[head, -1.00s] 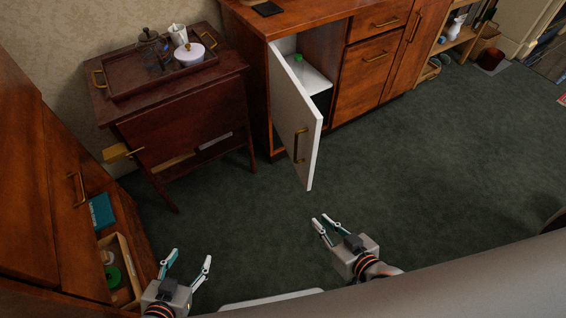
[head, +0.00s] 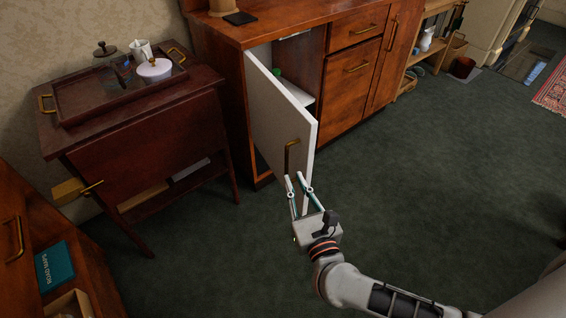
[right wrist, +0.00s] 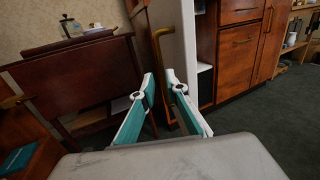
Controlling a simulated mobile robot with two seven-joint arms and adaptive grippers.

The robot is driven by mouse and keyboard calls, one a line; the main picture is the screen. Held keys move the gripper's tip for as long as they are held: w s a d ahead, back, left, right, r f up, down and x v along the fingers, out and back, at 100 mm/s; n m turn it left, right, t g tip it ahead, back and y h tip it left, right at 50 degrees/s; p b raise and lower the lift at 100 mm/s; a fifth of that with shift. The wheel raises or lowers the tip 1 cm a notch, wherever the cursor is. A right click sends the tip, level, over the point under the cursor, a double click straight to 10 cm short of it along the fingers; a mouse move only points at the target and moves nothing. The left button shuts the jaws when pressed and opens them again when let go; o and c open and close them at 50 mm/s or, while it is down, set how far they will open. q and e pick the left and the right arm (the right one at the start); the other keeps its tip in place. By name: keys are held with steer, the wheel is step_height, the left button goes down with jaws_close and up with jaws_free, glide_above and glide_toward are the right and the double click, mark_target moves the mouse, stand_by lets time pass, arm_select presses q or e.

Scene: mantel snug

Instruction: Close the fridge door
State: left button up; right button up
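The white fridge door (head: 272,110) stands open, swung out from the wooden cabinet. A brass handle (head: 287,157) is on its outer face near the free edge; the handle also shows in the right wrist view (right wrist: 155,48). The fridge interior is partly hidden behind the door. My left gripper is out of view.
A dark side table (head: 135,165) holding a tray (head: 64,112) stands left of the fridge. A wooden cabinet with a teal book (head: 55,272) is at lower left. Green carpet (head: 420,180) is clear to the right.

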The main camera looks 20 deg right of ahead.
mark_target(288, 164)
steer(key=shift+w+d+f, duration=0.1)
steer(key=shift+w+d, duration=0.05)
steer(key=shift+w, duration=1.85)
steer(key=shift+w+d, duration=0.15)
steer(key=shift+w, duration=1.85)
steer(key=shift+c, duration=0.4)
jaws_close()
steer(key=shift+d, duration=0.1)
